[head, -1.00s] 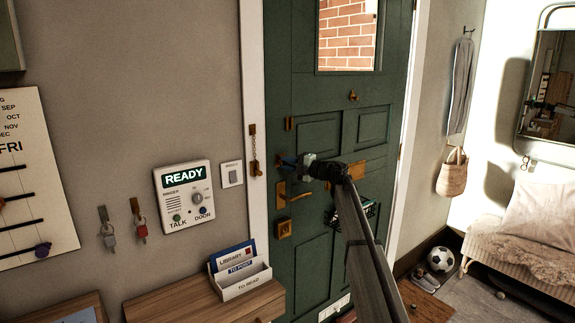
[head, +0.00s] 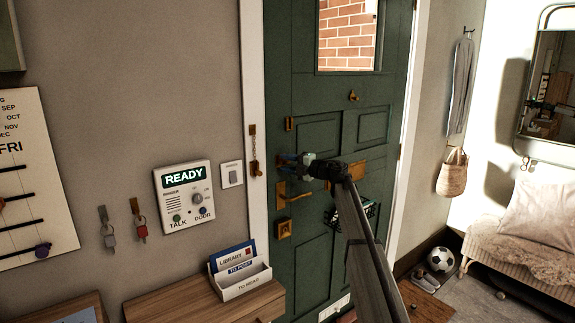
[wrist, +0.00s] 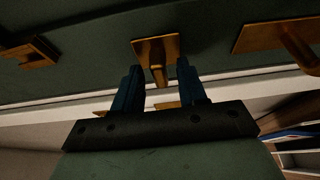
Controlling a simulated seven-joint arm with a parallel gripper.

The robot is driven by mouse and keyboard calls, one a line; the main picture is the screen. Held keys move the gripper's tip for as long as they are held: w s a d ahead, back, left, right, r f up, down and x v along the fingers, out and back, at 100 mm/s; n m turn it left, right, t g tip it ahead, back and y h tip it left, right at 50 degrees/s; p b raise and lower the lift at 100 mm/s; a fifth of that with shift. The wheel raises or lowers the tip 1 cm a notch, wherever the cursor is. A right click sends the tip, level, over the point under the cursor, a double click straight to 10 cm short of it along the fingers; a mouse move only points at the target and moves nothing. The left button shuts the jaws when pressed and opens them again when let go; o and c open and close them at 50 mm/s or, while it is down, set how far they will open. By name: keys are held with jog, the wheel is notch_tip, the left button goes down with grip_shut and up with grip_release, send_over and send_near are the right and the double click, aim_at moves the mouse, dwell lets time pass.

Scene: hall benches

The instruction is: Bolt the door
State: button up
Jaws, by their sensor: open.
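The green door (head: 313,245) stands in its white frame and looks shut. A small brass fitting with a square plate and a projecting turn piece (wrist: 155,50) is on the door, above the brass lever handle (head: 288,196). My gripper (head: 287,160) is at this fitting, its blue fingers pointing at the door. In the wrist view my gripper (wrist: 158,74) is open, with one finger on each side of the turn piece. Contact cannot be told. In the head view the fitting is mostly hidden by the fingers.
A door chain (head: 254,155) hangs on the frame, left of the gripper. A brass chain holder (head: 290,123) is above and a lower lock (head: 284,228) below. The intercom (head: 184,196) reads READY. A letter rack (head: 243,285) stands on the shelf at lower left.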

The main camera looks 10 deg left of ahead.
jog(key=shift+d, duration=0.1)
jog(key=v, duration=1.3)
jog(key=shift+s+d, duration=0.2)
jog(key=shift+d, duration=0.1)
